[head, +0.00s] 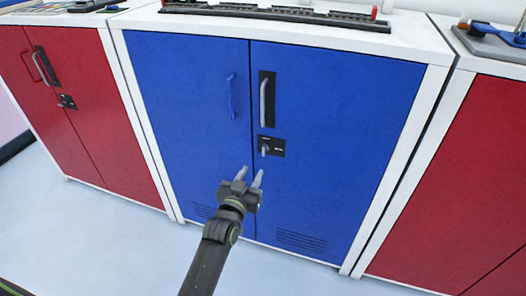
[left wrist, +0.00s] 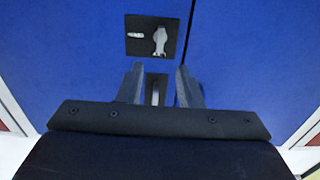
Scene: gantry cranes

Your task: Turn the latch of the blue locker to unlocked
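The blue locker (head: 335,125) stands in the middle of the head view with both doors shut. Its latch (head: 265,149) is a small grey lever on a black plate, on the right door below the handle. In the left wrist view the latch (left wrist: 160,40) shows above the fingers, its lever pointing along the picture's vertical. The plate's lettering is too small to read. My left gripper (head: 250,174) is open and empty, a little below the latch and apart from it. Its two fingers also show in the left wrist view (left wrist: 158,85). My right gripper is in neither view.
The right door has a grey handle (head: 267,99) on a black plate, and the left door a blue handle (head: 231,95). Red lockers stand at left (head: 75,110) and right (head: 465,180). A dark rail-like object (head: 275,14) lies on top. The floor in front is clear.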

